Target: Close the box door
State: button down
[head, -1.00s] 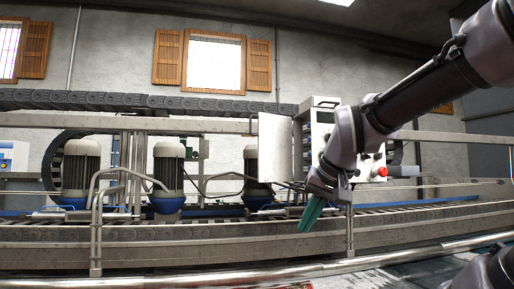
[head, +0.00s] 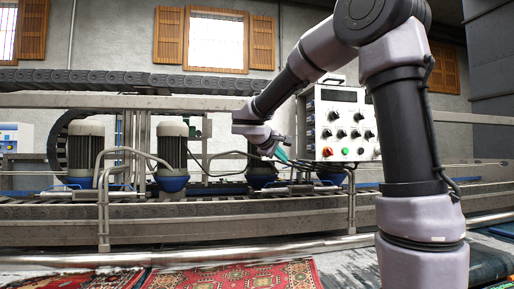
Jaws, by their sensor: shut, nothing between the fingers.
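The control box (head: 342,128) is pale, with several dark knobs and a red button on its front. It stands right of centre in the head view. No door panel stands out on the box's left, where my arm covers part of the view. I cannot tell whether the door is flush with the box or hidden. My gripper (head: 283,156), with teal fingers, is shut and empty near the box's lower left corner. I cannot tell whether it touches the box.
A metal conveyor frame with rails (head: 200,230) runs across in front of the box. Several grey motors (head: 86,142) with blue bases stand to the left. Red patterned rugs (head: 240,277) lie along the near edge.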

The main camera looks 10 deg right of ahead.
jog(key=w+a+r+n+t, duration=0.4)
jog(key=w+a+n+t, duration=0.15)
jog(key=w+a, duration=0.6)
jog(key=r+x, duration=0.1)
jog(key=x, duration=0.8)
jog(key=shift+m+h, duration=0.25)
jog(key=shift+h, duration=0.05)
jog(key=s, duration=0.2)
jog(key=s+d, duration=0.1)
jog(key=shift+s+d+f, duration=0.1)
jog(key=shift+s+f, duration=0.1)
jog(key=shift+s, duration=0.2)
